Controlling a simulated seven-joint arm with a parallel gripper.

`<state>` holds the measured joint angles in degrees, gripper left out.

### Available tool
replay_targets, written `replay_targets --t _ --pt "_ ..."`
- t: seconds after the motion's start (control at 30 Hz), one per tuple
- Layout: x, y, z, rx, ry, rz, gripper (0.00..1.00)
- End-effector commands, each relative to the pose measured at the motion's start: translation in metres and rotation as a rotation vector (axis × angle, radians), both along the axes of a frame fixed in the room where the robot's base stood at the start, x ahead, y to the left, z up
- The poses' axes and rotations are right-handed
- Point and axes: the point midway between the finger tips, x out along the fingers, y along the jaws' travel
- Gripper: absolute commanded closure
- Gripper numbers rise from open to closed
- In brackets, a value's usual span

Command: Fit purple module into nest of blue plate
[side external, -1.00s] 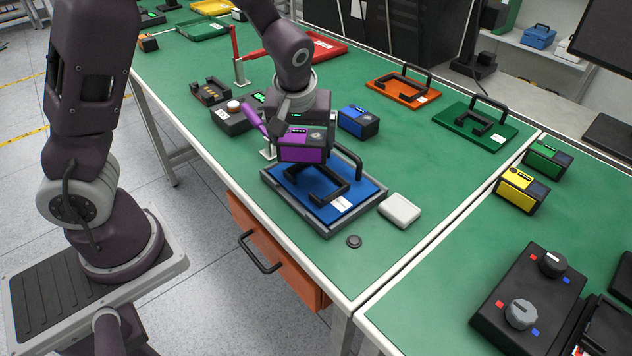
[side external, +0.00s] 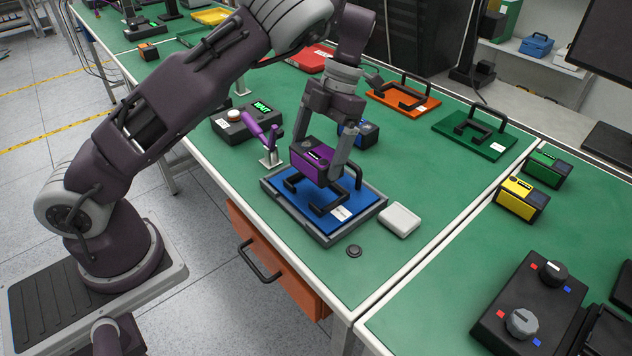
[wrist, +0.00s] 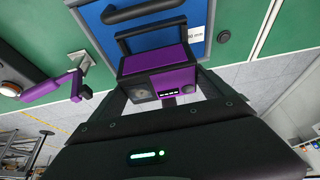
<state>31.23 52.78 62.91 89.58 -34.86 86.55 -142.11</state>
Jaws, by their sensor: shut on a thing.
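The purple module (side external: 309,161), a box with black ends and a purple body, is held between the fingers of my gripper (side external: 322,158). It hangs tilted over the blue plate (side external: 338,214), above the black nest frame on it. The plate lies in a grey tray and has a black handle (side external: 350,172) at its far right side. In the wrist view the module (wrist: 158,75) sits between the fingers, with the blue plate (wrist: 193,14) behind it. The module hides part of the nest, and I cannot tell whether it touches the frame.
A purple lever on a stand (side external: 266,140) is close left of the tray. A blue module (side external: 366,133) stands behind my gripper. A white box (side external: 402,220) and a dark round disc (side external: 354,251) lie right and in front of the tray. Orange (side external: 403,98) and green plates (side external: 474,134) lie farther back.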

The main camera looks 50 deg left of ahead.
Motion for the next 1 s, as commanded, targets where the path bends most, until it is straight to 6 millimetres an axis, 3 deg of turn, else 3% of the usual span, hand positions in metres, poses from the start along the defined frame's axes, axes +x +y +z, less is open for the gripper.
replay_targets --t 0.37,1.0 --pt "-0.001 0.001 -0.059 0.002 0.001 -0.004 0.59" --pt "-0.001 0.0 -0.075 -0.003 0.002 -0.004 0.59"
